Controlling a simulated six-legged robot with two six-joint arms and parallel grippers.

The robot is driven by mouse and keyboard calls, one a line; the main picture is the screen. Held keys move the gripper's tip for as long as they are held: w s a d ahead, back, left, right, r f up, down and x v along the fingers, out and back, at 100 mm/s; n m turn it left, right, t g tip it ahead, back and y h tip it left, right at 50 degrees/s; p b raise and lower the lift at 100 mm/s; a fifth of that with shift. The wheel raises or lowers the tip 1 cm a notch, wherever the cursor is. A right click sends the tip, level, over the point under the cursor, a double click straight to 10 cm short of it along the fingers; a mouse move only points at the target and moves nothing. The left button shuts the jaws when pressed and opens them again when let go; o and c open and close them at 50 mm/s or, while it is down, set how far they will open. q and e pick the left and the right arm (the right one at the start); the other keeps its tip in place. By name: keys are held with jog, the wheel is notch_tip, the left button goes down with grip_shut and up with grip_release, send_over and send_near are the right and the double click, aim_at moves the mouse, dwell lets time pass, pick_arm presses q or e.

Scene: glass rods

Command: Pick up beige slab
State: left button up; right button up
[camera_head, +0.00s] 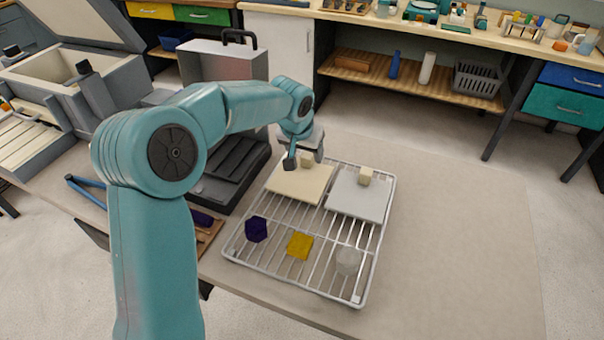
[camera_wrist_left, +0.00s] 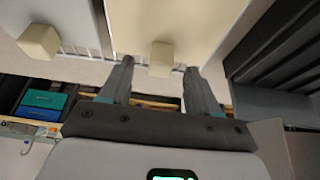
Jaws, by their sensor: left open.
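The beige slab (camera_head: 297,186) lies flat on the wire rack (camera_head: 268,268), at its back left. A small beige knob (camera_head: 306,160) stands on the slab near its far edge. My left gripper (camera_head: 303,162) is open at that knob. In the left wrist view the slab (camera_wrist_left: 190,22) fills the top middle, and the knob (camera_wrist_left: 161,58) sits between the two spread finger tips, with a gap on each side. Part of the slab's far edge is hidden by the gripper. My right gripper is not in view.
A white slab (camera_head: 352,199) with its own beige knob (camera_head: 365,176) lies beside it on the right. A dark purple block (camera_head: 256,229), a yellow block (camera_head: 300,245) and a clear piece (camera_head: 348,261) stand at the rack's front. Dark equipment (camera_head: 236,166) is close on the left. The table's right is clear.

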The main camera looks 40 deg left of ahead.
aim_at(306, 156)
pick_arm(q)
jog(key=x, duration=0.3)
jog(key=shift+w+a+f, duration=0.1)
jog(key=shift+a, duration=0.05)
grip_shut()
